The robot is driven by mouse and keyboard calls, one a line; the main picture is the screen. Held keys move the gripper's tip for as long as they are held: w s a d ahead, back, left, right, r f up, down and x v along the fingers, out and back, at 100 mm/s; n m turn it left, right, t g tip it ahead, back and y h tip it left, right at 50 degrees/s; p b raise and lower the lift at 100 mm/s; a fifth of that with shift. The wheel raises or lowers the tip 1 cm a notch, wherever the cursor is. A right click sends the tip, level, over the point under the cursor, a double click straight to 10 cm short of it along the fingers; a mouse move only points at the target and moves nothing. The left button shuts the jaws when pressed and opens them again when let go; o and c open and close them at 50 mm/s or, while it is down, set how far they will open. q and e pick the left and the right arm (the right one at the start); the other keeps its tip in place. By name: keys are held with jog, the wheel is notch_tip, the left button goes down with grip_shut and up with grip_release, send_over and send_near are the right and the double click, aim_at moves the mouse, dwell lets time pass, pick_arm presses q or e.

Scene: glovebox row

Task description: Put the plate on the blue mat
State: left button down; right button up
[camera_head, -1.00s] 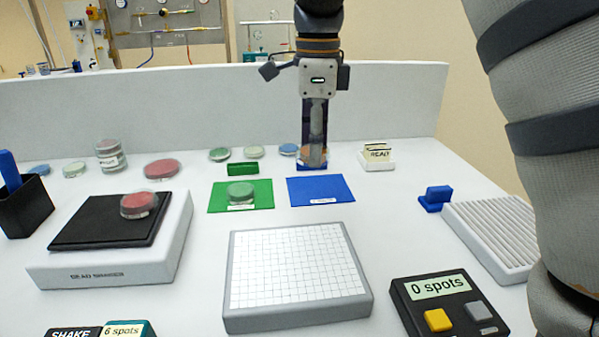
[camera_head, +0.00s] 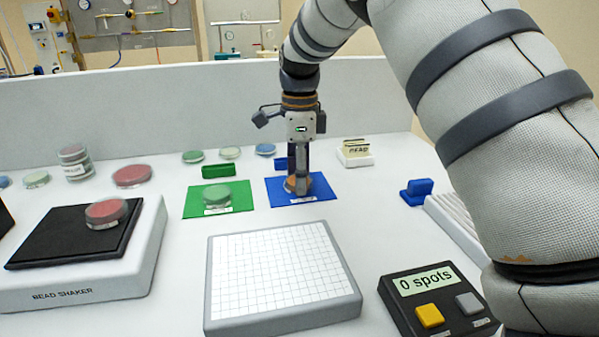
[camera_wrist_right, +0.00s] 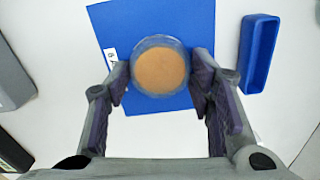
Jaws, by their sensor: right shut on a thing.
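The plate is a round clear dish with orange filling (camera_head: 291,185). It is between the fingers of my right gripper (camera_head: 298,185), over the blue mat (camera_head: 322,185). In the right wrist view the plate (camera_wrist_right: 160,68) sits between the fingertips of the right gripper (camera_wrist_right: 163,75), with the blue mat (camera_wrist_right: 150,20) behind it. The right gripper is shut on the plate, which partly hides behind the fingers in the head view. I cannot tell whether the plate touches the mat. My left gripper is out of view.
A green mat (camera_head: 243,198) with a green dish (camera_head: 217,195) lies to the left. A blue block (camera_head: 281,163) stands behind the blue mat. A white grid pad (camera_head: 280,272) is in front, and a bead shaker (camera_head: 150,235) with a red dish stands at left.

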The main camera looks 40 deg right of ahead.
jog(key=o, duration=1.1)
jog(key=shift+o, duration=0.2)
notch_tip(320, 180, up, 12)
jog(key=shift+r, duration=0.1)
